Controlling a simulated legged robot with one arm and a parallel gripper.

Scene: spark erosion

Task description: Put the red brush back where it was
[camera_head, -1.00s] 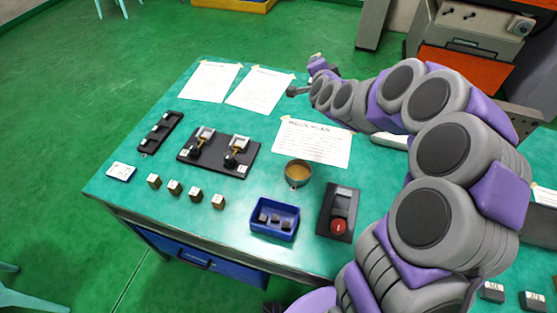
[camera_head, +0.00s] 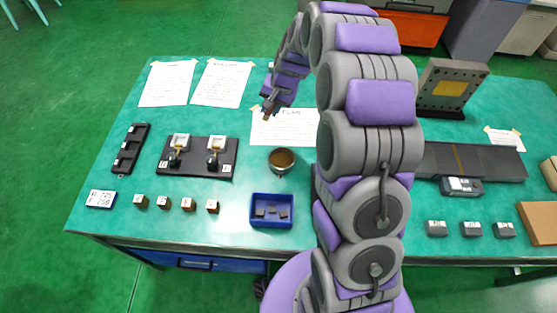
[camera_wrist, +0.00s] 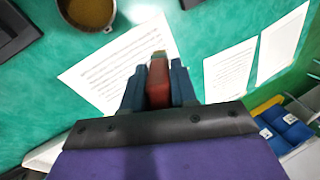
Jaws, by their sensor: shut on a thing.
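My gripper (camera_head: 268,108) is in the air over the paper sheet near the middle of the green table (camera_head: 100,190). It is shut on the red brush, whose red handle (camera_wrist: 158,84) and pale tip show between the two fingers in the wrist view. In the head view the brush is too small to make out clearly. A round cup with brown contents (camera_head: 282,161) stands on the table nearer than the gripper; it also shows at the top left of the wrist view (camera_wrist: 88,12).
A blue tray (camera_head: 272,222) with dark blocks, several small cubes (camera_head: 188,204) and a black fixture (camera_head: 198,170) stand at the left and front. Paper sheets (camera_head: 221,84) lie at the back left. A dark slab (camera_head: 470,160) and a metal plate block (camera_head: 450,88) are at the right.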

